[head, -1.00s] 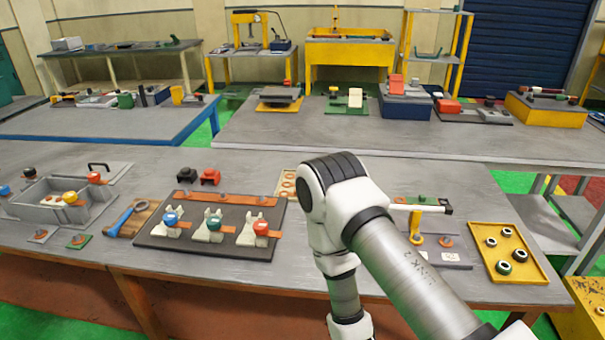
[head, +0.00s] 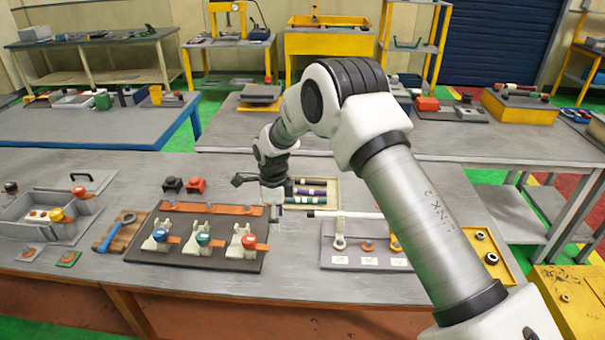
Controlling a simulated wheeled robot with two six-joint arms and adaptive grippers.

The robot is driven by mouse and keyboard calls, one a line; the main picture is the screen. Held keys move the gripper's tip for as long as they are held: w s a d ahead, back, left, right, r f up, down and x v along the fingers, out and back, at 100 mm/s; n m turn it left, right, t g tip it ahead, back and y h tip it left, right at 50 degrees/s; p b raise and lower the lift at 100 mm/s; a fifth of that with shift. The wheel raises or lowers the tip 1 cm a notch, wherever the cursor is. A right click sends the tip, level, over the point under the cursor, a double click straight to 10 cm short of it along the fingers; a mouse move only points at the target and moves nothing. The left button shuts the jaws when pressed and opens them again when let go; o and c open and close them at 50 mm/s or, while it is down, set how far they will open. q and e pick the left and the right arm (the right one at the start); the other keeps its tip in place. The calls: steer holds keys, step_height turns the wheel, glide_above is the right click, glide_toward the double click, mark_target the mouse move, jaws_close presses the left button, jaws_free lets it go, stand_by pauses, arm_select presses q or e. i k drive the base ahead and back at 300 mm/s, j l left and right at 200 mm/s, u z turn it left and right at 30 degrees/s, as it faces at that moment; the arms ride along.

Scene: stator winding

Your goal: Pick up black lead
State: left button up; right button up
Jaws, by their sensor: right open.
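A small black clip-like piece (head: 172,184), which looks like the black lead, lies on the grey table (head: 110,170) beside a matching red one (head: 196,185). Both are behind the dark board (head: 150,252). My right gripper (head: 256,193) is open, low over the table to the right of the red piece, between it and a tray. It is apart from the black piece, and nothing shows between its fingers. My right arm hides part of the table's right side. My left gripper is out of view.
The board carries white stands with blue, green and red-topped pieces. A tray of coloured rods (head: 337,183) stands just right of the gripper. A labelled grey plate (head: 328,262), a grey box (head: 20,232) and a blue-handled tool (head: 112,234) also lie here. Clear table lies left of the black piece.

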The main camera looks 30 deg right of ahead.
mark_target(297, 182)
steer(key=i+l, duration=1.1)
steer(key=l, duration=0.1)
